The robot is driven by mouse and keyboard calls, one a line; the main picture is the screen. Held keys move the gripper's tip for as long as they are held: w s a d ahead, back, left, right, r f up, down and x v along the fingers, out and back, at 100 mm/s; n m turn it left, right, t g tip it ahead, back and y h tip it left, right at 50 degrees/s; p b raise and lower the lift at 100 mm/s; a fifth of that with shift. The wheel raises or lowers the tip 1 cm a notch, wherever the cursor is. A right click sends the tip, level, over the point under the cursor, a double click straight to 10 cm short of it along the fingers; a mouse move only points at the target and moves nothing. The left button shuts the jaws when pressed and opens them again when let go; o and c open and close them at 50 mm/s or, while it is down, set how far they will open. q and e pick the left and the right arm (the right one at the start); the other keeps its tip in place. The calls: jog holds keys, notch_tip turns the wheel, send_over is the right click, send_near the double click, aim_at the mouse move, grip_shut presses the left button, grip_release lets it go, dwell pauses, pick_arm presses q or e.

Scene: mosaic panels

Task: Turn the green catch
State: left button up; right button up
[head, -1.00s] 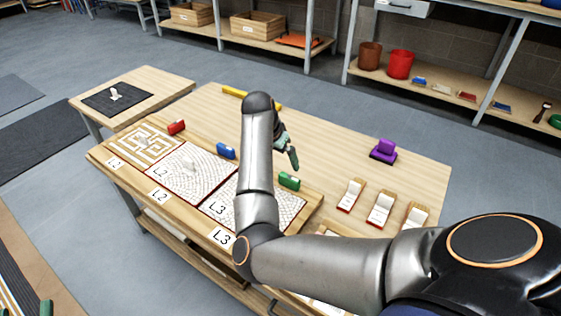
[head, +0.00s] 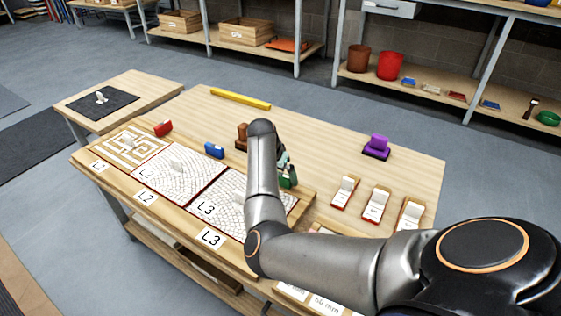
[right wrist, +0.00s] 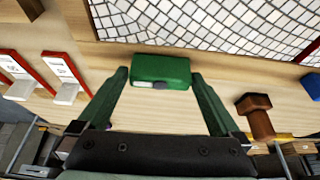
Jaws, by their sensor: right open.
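The green catch (right wrist: 160,70) is a small block at the edge of the L3 mosaic panel (right wrist: 215,22). In the right wrist view it sits between the tips of my right gripper (right wrist: 161,82), one finger on each side, with small gaps showing. In the head view my right gripper (head: 288,172) is down over the catch and largely hidden by my own arm, so little of the catch can be told apart there. The gripper is open. My left gripper is not in view.
A red block (head: 163,128) and a blue block (head: 214,150) stand by the other panels. A brown peg-like piece (right wrist: 256,115) is close to my right gripper. A purple block (head: 377,145) and several white-and-red holders (head: 376,205) are to the right.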

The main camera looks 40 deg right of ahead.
jog(key=shift+d+f, duration=0.1)
jog(key=shift+f, duration=0.15)
jog(key=c, duration=1.1)
jog(key=shift+o, duration=0.2)
